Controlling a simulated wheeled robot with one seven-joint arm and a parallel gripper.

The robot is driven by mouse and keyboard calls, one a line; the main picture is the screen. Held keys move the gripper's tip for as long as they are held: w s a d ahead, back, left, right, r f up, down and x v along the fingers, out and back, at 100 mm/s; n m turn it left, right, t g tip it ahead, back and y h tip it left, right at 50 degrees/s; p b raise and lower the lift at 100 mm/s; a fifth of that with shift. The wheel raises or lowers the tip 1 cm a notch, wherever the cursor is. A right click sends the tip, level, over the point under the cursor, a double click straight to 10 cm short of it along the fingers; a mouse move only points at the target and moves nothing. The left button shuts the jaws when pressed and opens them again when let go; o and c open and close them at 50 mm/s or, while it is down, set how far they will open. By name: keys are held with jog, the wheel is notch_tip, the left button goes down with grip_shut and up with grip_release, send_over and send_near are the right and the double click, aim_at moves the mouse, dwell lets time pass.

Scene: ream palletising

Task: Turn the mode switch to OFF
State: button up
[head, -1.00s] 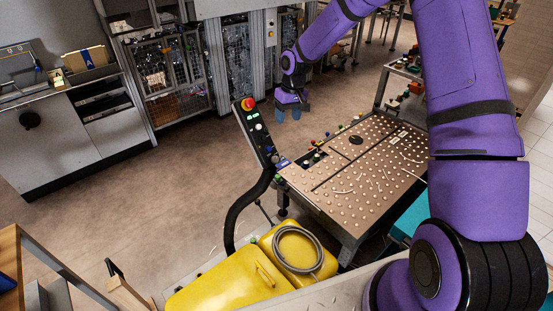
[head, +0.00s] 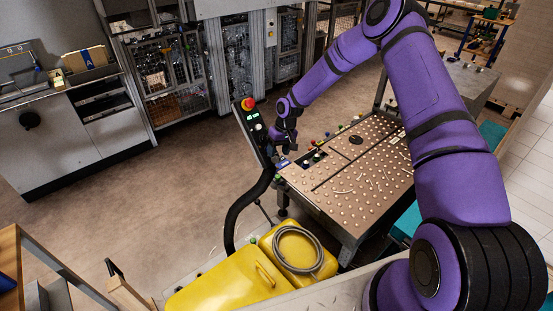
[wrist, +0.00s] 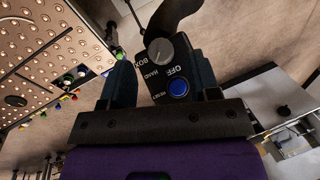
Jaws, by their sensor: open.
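The mode switch (wrist: 160,50) is a round grey knob on the dark control panel (head: 248,122). In the wrist view, the labels BOX, HAND and OFF sit around it, and I cannot tell surely which one it points to. A blue button (wrist: 178,88) marked RESET sits beside it. My gripper (wrist: 161,68) is open, with one dark finger on each side of the panel's end in the picture. The knob shows between the fingers, and contact is not visible. In the head view my gripper (head: 280,140) is right by the panel, hiding its lower part.
A red emergency button (head: 248,104) tops the panel. A yellow case (head: 225,285) with a coiled hose (head: 298,250) lies below. The floor to the left is open.

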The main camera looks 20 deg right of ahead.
aim_at(276, 159)
jog(key=shift+x, duration=1.95)
jog(key=shift+c, duration=0.2)
jog(key=c, duration=0.9)
